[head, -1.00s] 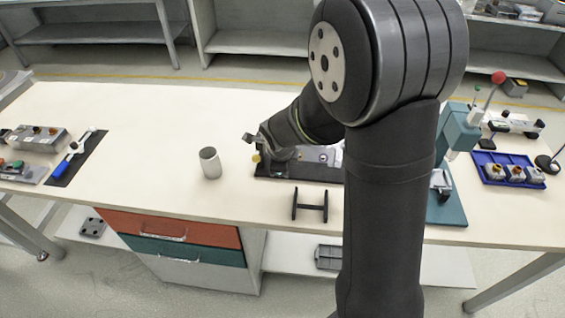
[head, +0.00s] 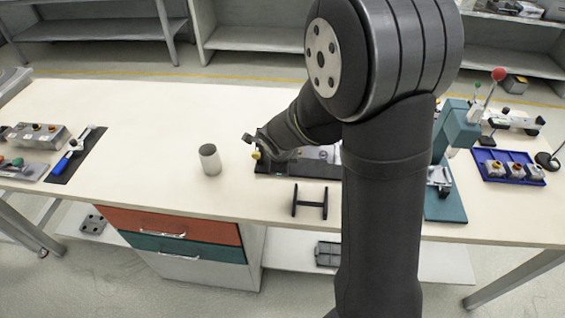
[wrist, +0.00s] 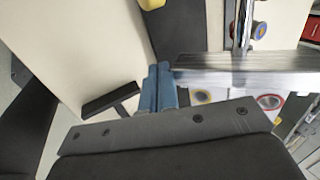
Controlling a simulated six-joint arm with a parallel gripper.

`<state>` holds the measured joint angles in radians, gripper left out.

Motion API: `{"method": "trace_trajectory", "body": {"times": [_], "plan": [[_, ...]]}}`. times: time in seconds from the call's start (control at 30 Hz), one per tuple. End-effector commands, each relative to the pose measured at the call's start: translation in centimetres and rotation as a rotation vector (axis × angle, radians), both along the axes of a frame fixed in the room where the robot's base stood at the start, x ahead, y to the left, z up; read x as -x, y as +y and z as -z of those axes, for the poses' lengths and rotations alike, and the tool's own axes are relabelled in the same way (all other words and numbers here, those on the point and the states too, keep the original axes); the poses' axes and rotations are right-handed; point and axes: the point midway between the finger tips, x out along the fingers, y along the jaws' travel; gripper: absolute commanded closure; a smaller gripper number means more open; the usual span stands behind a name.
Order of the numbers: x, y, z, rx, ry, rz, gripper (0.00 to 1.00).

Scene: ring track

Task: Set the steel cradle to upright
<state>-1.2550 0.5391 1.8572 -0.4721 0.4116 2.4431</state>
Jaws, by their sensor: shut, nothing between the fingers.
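The steel cradle shows in the wrist view as a bright steel bar (wrist: 245,70) lying across the picture at right. Whether it is upright or tilted I cannot tell. My gripper (wrist: 162,86) has its blue fingertips together at the left end of that bar, with nothing between them; whether they touch it is unclear. In the head view the dark track base (head: 320,168) lies near the middle of the bench, mostly covered by my arm. My fingertips are hard to make out there.
A grey cylinder (head: 209,160) stands left of the track base, and a black H-shaped stand (head: 309,202) in front of it. A yellow knob (head: 256,155) is at the base's left end. A teal press (head: 452,140) stands right. The bench's left-centre is clear.

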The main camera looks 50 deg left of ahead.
Motion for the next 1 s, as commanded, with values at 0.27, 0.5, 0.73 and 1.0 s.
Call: {"method": "trace_trajectory", "body": {"times": [0.27,0.5,0.73,1.0], "plan": [[0.0,0.0,0.0,0.0,0.0,0.0,1.0],[0.0,0.0,0.0,0.0,0.0,0.0,1.0],[0.6,-0.5,-0.8,-0.001,0.0,-0.001,1.0],[2.7,-2.6,-3.8,-0.004,-0.001,-0.002,1.0]]}}
